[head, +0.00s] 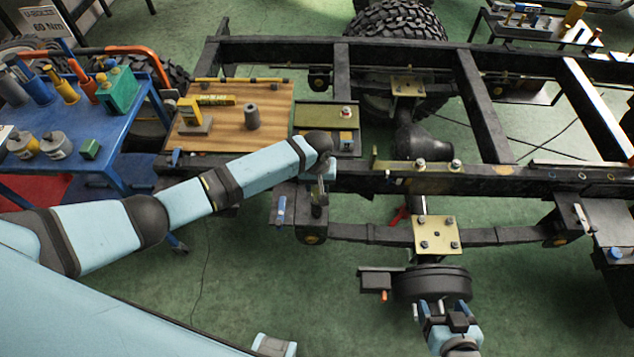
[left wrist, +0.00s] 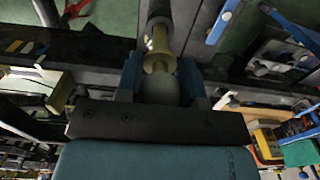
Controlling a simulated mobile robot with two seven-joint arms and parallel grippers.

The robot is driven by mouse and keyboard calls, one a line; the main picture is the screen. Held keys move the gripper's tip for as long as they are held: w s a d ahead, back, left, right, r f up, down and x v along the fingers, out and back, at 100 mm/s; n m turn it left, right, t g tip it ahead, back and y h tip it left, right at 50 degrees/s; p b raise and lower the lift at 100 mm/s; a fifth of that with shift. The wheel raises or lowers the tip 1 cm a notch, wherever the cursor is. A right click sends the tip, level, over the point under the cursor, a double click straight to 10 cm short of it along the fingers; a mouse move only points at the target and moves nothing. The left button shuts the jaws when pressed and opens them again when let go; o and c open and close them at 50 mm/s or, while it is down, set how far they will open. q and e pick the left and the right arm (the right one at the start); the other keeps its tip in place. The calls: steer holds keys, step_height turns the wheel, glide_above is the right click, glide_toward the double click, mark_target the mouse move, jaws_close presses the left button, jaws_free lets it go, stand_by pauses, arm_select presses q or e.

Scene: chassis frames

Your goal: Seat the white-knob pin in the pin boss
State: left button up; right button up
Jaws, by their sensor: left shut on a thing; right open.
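My left gripper (left wrist: 165,85) is shut on a pin with a rounded knob (left wrist: 160,89), which looks grey in shadow in the left wrist view. The pin's brass-coloured collar and stem (left wrist: 160,52) point away from the fingers toward a dark round part (left wrist: 157,12), possibly the pin boss. I cannot tell whether the tip is inside it. In the head view my left gripper (head: 319,190) is at the near frame rail, above a dark bracket (head: 287,205); the pin is mostly hidden there. My right gripper (head: 445,308) is open and empty beside the brake drum (head: 432,284).
A wooden board (head: 225,135) with a grey cylinder (head: 252,116) lies behind my left forearm. A blue tool cart (head: 125,165) stands at the left. Green floor is open at the front.

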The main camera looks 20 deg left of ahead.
arm_select(q)
steer(key=shift+f+b, duration=0.95)
steer(key=shift+f, duration=1.75)
stand_by(0.5)
steer(key=o, duration=1.1)
steer(key=shift+r+p, duration=1.5)
steer(key=shift+p, duration=0.5)
